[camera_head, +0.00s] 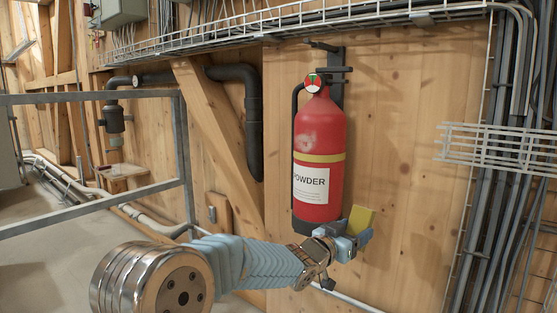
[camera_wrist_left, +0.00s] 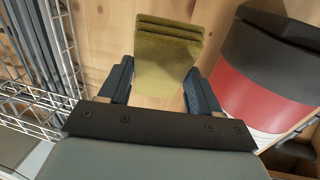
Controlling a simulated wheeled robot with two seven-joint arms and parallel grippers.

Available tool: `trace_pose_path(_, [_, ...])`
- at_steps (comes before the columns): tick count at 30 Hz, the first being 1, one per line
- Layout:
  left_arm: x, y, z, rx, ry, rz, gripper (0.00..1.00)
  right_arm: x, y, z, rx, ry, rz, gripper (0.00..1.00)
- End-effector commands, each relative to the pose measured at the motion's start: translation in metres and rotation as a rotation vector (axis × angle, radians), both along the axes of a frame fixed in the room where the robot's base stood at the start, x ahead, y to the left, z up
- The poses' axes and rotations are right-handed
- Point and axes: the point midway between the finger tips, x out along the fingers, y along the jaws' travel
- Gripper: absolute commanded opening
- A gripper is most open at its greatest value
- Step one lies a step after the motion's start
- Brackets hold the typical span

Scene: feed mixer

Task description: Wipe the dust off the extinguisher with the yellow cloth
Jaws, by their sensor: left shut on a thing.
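The red extinguisher (camera_head: 320,135) hangs upright on a bracket on the wooden wall, with a yellow band and a white POWDER label. A pale dusty patch (camera_head: 307,141) shows on its upper body. My left gripper (camera_head: 352,233) is at the extinguisher's lower right, shut on the folded yellow cloth (camera_head: 360,219). In the left wrist view the cloth (camera_wrist_left: 168,55) stands out between the fingers, apart from the extinguisher (camera_wrist_left: 262,75). The cloth's lower part is hidden by the gripper. My right gripper does not show.
A wire cable tray (camera_head: 300,20) runs above the extinguisher. Grey cables and a wire basket (camera_head: 497,147) are at the right. A metal railing (camera_head: 90,97) and a black pipe (camera_head: 253,120) are at the left. The wall right of the extinguisher is clear.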

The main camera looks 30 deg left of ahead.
Motion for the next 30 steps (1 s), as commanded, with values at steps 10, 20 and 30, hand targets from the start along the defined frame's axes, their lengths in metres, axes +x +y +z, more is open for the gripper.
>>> trace_pose_path(10, [-0.053, 0.1, 0.182, -0.066, -0.297, 0.063, 0.39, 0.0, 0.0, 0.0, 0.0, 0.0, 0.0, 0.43])
trace_pose_path(20, [-0.096, 0.155, 0.237, -0.066, -0.386, 0.163, 0.39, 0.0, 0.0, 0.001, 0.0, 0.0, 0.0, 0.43])
trace_pose_path(30, [-0.066, 0.153, 0.239, -0.063, -0.386, 0.166, 0.39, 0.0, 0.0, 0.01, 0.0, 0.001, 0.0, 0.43])
